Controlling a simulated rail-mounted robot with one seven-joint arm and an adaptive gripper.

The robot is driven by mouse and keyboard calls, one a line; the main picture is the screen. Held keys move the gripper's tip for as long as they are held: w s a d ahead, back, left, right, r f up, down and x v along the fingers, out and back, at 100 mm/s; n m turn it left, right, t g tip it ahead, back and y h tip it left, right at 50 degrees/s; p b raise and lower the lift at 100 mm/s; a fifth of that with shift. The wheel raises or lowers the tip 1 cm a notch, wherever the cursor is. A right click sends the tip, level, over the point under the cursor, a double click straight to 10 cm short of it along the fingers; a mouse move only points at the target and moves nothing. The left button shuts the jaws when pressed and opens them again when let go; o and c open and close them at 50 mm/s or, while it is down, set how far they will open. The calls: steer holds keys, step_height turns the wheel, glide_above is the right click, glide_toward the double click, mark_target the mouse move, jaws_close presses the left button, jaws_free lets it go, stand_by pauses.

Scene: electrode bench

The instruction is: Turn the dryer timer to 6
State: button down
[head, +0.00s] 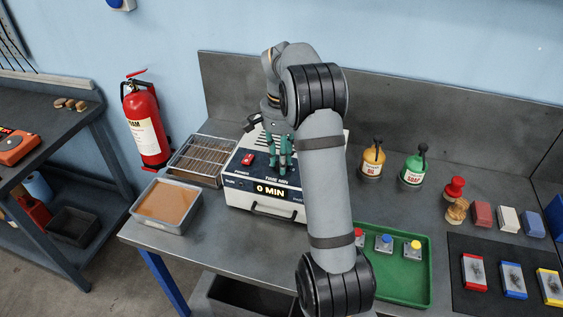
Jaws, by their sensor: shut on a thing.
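The dryer (235,195) is a white box with a dark front panel on the bench. Its display (271,190) reads "0 MIN", under a label that seems to say "TIME MIN". My gripper (283,174) points down at the panel just above this label, its teal fingers close together. It is shut on the timer knob, which the fingers hide almost fully, so its pointer and scale cannot be read. A red power switch (248,159) sits left of the fingers.
My arm covers the dryer's right side. Left of the dryer are a wire-rack tray (197,151) and a tray of brown material (166,203). At right stand an oil bottle (372,160), a soap bottle (414,168) and a green tray (402,284) with several coloured-top pieces.

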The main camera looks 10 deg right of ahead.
steer(key=m+b, duration=0.1)
steer(key=m, duration=0.4)
stand_by(0.6)
steer(key=c, duration=1.4)
jaws_free()
steer(key=shift+c, duration=0.2)
steer(key=shift+r, duration=0.1)
step_height(320, 180, up, 12)
steer(key=shift+f, duration=0.2)
